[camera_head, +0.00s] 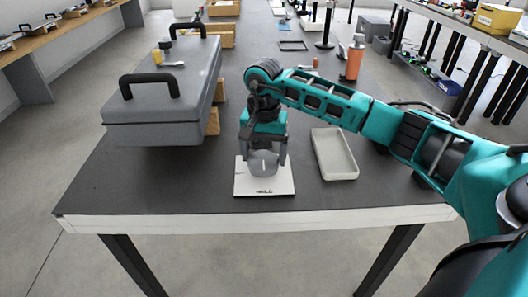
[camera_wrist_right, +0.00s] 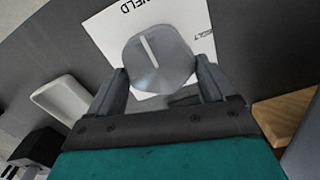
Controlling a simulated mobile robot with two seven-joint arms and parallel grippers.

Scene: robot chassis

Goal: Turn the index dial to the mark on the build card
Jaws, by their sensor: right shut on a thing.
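The index dial (camera_head: 263,163) is a grey round knob with a white pointer line. It sits on a white card (camera_head: 264,189) near the table's front edge. In the head view the pointer line runs roughly straight up and down. My right gripper (camera_head: 263,157) comes down over the dial from above and is shut on it. The right wrist view shows the dial (camera_wrist_right: 158,60) between the two fingers, with the white line slightly tilted. Printed letters on the card (camera_wrist_right: 112,22) show in part; the rest is hidden by the dial and fingers. My left gripper is not in view.
A white tray (camera_head: 350,172) lies right of the card. A large grey case (camera_head: 155,133) with black handles stands at the left on wooden blocks (camera_head: 213,120). An orange bottle (camera_head: 354,62) stands farther back. The table's front strip is clear.

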